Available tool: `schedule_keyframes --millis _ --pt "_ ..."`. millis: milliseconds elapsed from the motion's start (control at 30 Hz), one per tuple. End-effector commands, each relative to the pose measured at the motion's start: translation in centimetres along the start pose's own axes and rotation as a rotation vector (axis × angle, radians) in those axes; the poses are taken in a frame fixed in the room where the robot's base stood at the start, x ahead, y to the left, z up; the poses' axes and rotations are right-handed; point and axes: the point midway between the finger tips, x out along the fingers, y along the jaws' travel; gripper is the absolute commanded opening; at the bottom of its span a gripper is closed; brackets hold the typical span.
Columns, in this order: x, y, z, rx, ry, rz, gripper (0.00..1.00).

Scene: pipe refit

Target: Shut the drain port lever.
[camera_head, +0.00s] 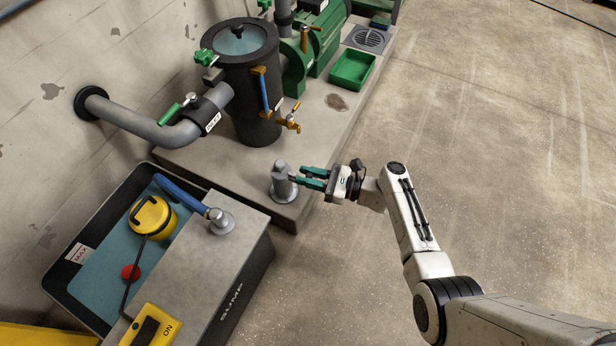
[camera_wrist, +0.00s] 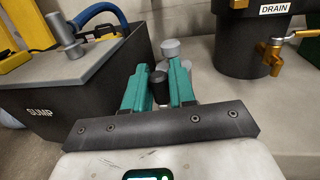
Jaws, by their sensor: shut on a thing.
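The drain port valve (camera_head: 288,123) is brass and sits low on the dark upright pot. Its lever (camera_head: 296,108) sticks out to the side of the valve body. In the wrist view the valve (camera_wrist: 270,55) is at the upper right under a DRAIN label, with its lever (camera_wrist: 300,35) pointing right. My gripper (camera_head: 304,178) is at the grey capped post (camera_head: 282,187), in front of the valve and apart from it. In the wrist view its green fingers (camera_wrist: 160,88) are closed on a dark knob (camera_wrist: 159,76). Whether the knob joins the post is hidden.
The sump tank (camera_head: 240,290) with a blue hose (camera_head: 180,193) stands at the left. The dark pot (camera_head: 245,90) has a blue sight tube (camera_head: 264,92) above the valve. A green tray (camera_head: 352,68) lies behind. The floor at the right is clear.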

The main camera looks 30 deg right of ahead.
Motion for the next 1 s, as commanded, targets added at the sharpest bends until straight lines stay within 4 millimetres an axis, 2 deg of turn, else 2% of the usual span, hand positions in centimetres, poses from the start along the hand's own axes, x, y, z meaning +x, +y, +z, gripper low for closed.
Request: schedule_keyframes --millis 133,167,333,667,767,1000 --pt "-0.1 -0.1 0.0 -0.001 0.001 -0.004 0.0" --pt "-0.1 -0.1 0.0 -0.001 0.001 -0.004 0.28" --pt "0.0 -0.1 0.0 0.0 0.001 -0.004 0.43" --pt "-0.6 -0.1 0.1 0.001 0.001 -0.004 0.43" --pt "-1.8 -0.1 0.2 0.003 0.001 -0.007 0.43" --pt "-6.5 -0.1 0.2 0.003 0.001 -0.009 0.43"
